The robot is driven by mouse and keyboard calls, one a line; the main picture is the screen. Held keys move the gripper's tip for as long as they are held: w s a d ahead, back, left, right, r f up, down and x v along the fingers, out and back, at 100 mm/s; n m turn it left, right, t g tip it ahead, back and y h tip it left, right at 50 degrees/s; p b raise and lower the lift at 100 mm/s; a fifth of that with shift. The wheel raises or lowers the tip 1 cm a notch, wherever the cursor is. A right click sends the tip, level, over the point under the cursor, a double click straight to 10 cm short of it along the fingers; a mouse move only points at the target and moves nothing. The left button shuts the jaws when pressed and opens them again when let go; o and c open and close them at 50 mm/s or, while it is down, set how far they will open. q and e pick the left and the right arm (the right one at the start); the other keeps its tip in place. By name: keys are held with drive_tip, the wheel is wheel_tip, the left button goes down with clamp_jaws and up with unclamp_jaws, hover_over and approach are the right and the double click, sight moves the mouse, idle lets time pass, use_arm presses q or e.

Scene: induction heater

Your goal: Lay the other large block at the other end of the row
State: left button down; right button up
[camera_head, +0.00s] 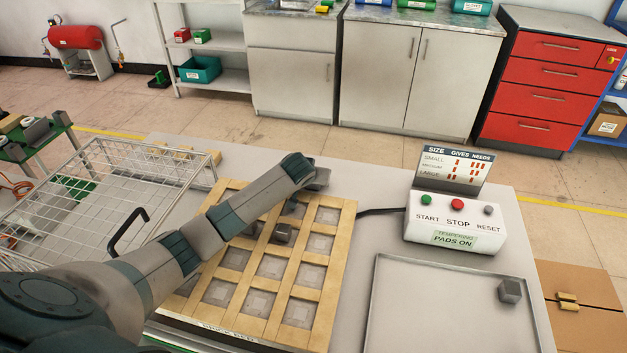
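The wooden grid (338,270) lies on the table, with square grey pads in its cells. A dark grey block (283,233) sits on the grid right of my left arm. Something grey behind it is partly hidden by the arm. Another grey block (510,291) lies in the shallow tray at right. My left gripper (319,179) is over the far edge of the grid; the arm covers much of it, and I cannot tell whether its fingers hold anything. Grey blocks (37,131) also stand on the green cart at far left. My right gripper is out of view.
A wire basket (95,200) with a black handle stands left of the grid. A control box (455,222) with START, STOP and RESET buttons and a size sign (452,168) stands at right. The tray (440,310) is mostly empty. A cardboard box (590,300) is beyond the table's right edge.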

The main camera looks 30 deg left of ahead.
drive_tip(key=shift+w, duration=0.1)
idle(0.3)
use_arm(q)
drive_tip(key=c, duration=1.1)
unclamp_jaws()
drive_tip(key=shift+f, duration=0.1)
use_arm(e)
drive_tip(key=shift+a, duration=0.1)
use_arm(q)
drive_tip(key=shift+r, duration=0.2)
drive_tip(key=shift+s+d+r+p, duration=0.1)
drive_tip(key=shift+s+r+p, duration=0.15)
drive_tip(key=shift+p, duration=0.3)
drive_tip(key=p+v, duration=0.2)
drive_tip(key=p, duration=0.1)
drive_tip(key=shift+s+r, duration=0.1)
drive_tip(key=shift+r, duration=0.2)
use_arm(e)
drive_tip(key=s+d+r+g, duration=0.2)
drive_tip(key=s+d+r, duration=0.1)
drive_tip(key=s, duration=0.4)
use_arm(q)
drive_tip(key=shift+p+v, duration=4.35)
drive_tip(key=shift+p, duration=0.7)
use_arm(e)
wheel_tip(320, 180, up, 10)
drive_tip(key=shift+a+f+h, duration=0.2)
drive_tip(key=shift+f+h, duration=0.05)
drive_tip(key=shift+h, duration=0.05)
